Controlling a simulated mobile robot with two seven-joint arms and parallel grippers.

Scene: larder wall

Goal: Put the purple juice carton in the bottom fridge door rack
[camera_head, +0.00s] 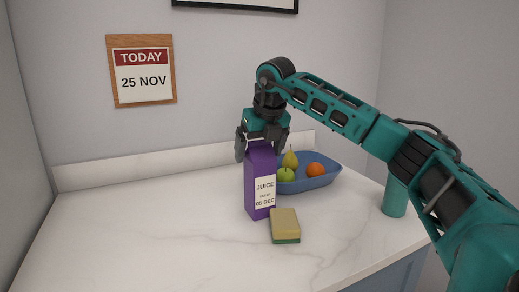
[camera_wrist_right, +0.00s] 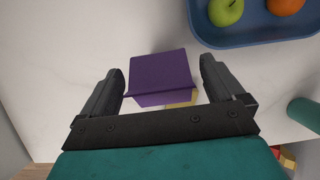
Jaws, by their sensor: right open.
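The purple juice carton (camera_head: 259,184) stands upright on the white counter, its label reading "JUICE" and "05 DEC". My right gripper (camera_head: 260,153) is above it, pointing down, with its fingers around the carton's top. In the right wrist view the carton's purple top (camera_wrist_right: 160,73) lies between the two open fingers of the right gripper (camera_wrist_right: 164,80), with a gap on each side. My left gripper is not in view. The fridge and its door rack are not in view.
A yellow and green sponge (camera_head: 285,225) lies just in front of the carton. A blue fruit bowl (camera_head: 318,184) stands behind it to the right. A teal cylinder (camera_head: 395,198) is near the right edge. The counter's left side (camera_head: 140,225) is clear.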

